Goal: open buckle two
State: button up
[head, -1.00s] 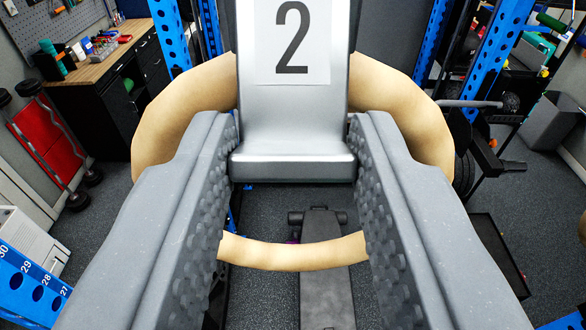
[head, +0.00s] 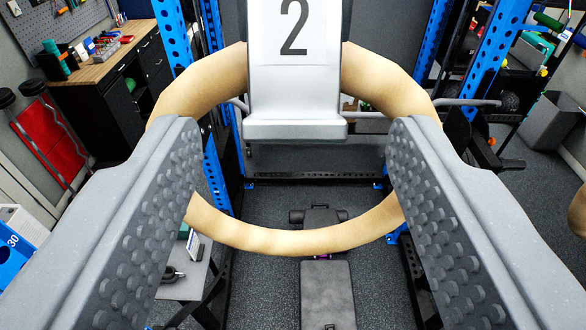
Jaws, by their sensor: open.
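Buckle two (head: 293,95) is a silver-grey plate with a flared lower lip and a white label marked 2. It sits at the top middle of the head view, on a thick tan ring (head: 290,241). Its top is cut off by the picture edge, and I cannot tell whether it is latched. My gripper (head: 293,135) is open and empty, with its two grey studded jaws spread wide. The jaws are to the left and right of the buckle's lower lip, clear of it. They cover parts of the ring's sides.
Blue rack uprights (head: 171,40) stand behind the ring on both sides. A dark padded bench (head: 327,290) is on the floor beyond the ring. A workbench (head: 115,52) is at the back left, and a grey bin (head: 553,122) is at the right. A tan shape shows at the right edge.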

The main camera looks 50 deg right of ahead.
jog(key=b+v, duration=0.4)
jog(key=v, duration=0.7)
jog(key=shift+s+a, duration=0.2)
jog(key=shift+a, duration=0.1)
